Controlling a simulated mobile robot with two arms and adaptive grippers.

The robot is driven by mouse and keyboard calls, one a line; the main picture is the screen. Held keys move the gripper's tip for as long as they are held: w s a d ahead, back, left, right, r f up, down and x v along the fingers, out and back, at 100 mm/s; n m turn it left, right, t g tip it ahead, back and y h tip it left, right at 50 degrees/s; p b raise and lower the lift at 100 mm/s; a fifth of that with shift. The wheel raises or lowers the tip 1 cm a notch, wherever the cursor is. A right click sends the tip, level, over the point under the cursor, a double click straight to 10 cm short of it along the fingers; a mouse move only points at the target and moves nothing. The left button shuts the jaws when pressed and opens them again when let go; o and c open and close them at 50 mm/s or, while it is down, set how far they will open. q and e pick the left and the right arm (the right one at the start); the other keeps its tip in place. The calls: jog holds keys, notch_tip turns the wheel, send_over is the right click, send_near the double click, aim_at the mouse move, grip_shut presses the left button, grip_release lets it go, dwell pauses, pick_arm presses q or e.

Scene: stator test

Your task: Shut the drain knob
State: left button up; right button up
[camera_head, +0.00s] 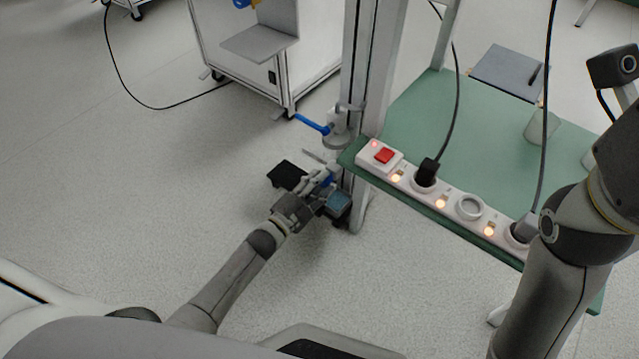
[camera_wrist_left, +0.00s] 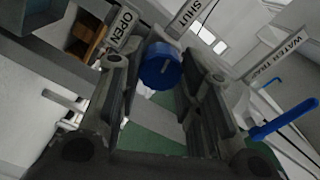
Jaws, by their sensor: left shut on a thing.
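The blue round drain knob (camera_wrist_left: 161,66) sits between the two fingers of my left gripper (camera_wrist_left: 165,78) in the left wrist view. A white line marks its face. The gripper is shut on it. A label reading OPEN (camera_wrist_left: 124,27) is to the left of the knob and one reading SHUT (camera_wrist_left: 192,14) is above right. In the head view my left gripper (camera_head: 316,188) is low beside the metal post, with a little blue (camera_head: 328,179) showing at its fingers. My right gripper is not in view; only the right arm shows.
A blue lever (camera_wrist_left: 284,122) lies to the right near a WATER TRAP label (camera_wrist_left: 283,54). In the head view a blue handle (camera_head: 312,124) projects from the post (camera_head: 362,75). A green table (camera_head: 410,112) with a power strip (camera_head: 448,206) is close on the right. Open floor lies left.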

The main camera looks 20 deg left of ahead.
pick_arm(q)
jog(key=shift+f+m, duration=0.1)
jog(key=shift+m, duration=1.4)
jog(key=o, duration=1)
jog(key=shift+o, duration=0.2)
jog(key=v, duration=1.2)
